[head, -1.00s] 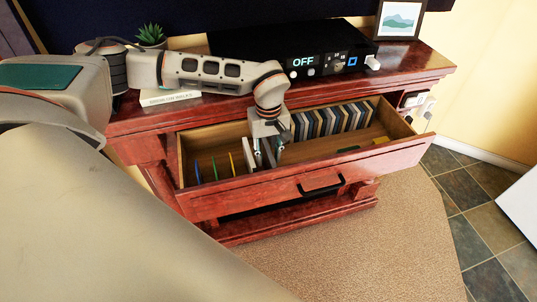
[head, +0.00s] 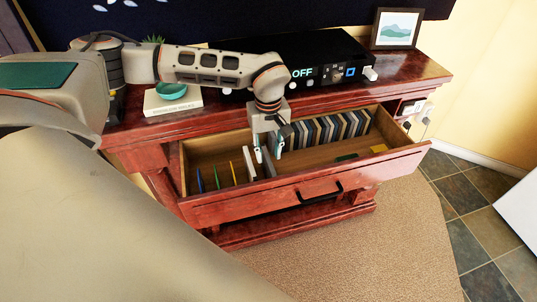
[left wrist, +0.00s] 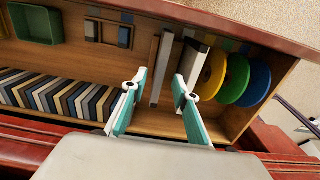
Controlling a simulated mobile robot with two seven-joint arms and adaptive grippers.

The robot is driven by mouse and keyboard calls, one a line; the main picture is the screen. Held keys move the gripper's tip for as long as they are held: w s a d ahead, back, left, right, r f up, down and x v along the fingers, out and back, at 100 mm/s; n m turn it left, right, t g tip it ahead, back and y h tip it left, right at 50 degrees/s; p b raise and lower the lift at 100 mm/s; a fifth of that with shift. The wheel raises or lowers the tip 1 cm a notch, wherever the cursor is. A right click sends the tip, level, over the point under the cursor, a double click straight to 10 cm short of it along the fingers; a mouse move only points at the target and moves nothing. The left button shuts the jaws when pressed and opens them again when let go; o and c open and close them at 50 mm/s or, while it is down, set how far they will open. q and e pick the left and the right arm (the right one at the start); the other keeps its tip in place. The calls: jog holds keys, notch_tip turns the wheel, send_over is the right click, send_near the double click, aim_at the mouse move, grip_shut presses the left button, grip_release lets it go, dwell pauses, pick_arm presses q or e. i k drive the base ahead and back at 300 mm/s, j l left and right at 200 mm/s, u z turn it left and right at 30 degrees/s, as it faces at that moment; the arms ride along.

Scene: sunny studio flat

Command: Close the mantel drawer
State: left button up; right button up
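The mantel drawer (head: 300,196), reddish wood with a black handle (head: 320,190), stands pulled out from the mantel. My left gripper (head: 268,156) is above the open drawer, between its back and front. In the left wrist view, its two teal-and-white fingers (left wrist: 159,82) are apart with nothing between them. Slim grey and white upright pieces (left wrist: 161,70) lie just beyond the fingertips inside the drawer. My right gripper is in neither view.
The drawer holds a row of thin cases (head: 335,125), coloured discs (head: 217,177) and a small green tray (left wrist: 36,23). On the mantel top are a black device reading OFF (head: 303,73), a book (head: 172,103) with a teal bowl (head: 171,91), and a framed picture (head: 397,28). Carpet in front is clear.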

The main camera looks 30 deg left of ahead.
aim_at(304, 158)
jog(key=k+j, duration=0.55)
jog(key=j, duration=0.2)
jog(key=k+j, duration=0.6)
jog(key=j, duration=0.1)
